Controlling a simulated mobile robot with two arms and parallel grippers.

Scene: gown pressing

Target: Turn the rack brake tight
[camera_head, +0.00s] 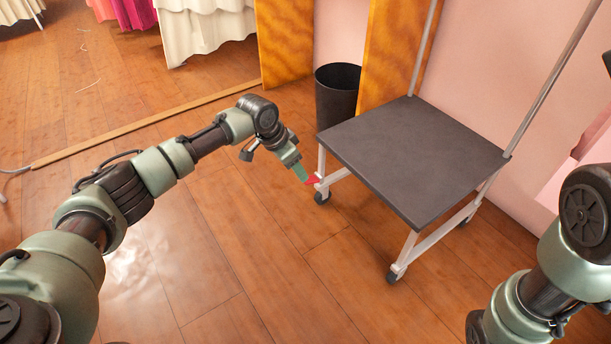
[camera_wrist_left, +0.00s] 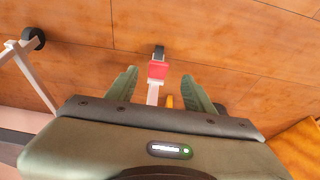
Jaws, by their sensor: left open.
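The rack (camera_head: 412,150) stands on the wooden floor with a dark flat shelf, pale legs and small casters. My left gripper (camera_head: 303,174) is right at the brake in the head view. In the left wrist view the red brake (camera_wrist_left: 158,70) lies just beyond and between the two fingers of my left gripper (camera_wrist_left: 159,78), which are apart and empty. Contact with the brake cannot be made out. My right gripper is out of view; only part of that arm shows.
A black bin (camera_head: 337,94) stands behind the rack, next to orange panels (camera_head: 285,42). A pink wall is at the right. Cream and pink gowns (camera_head: 207,28) hang at the back left. The floor (camera_head: 250,250) in front of the rack is clear.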

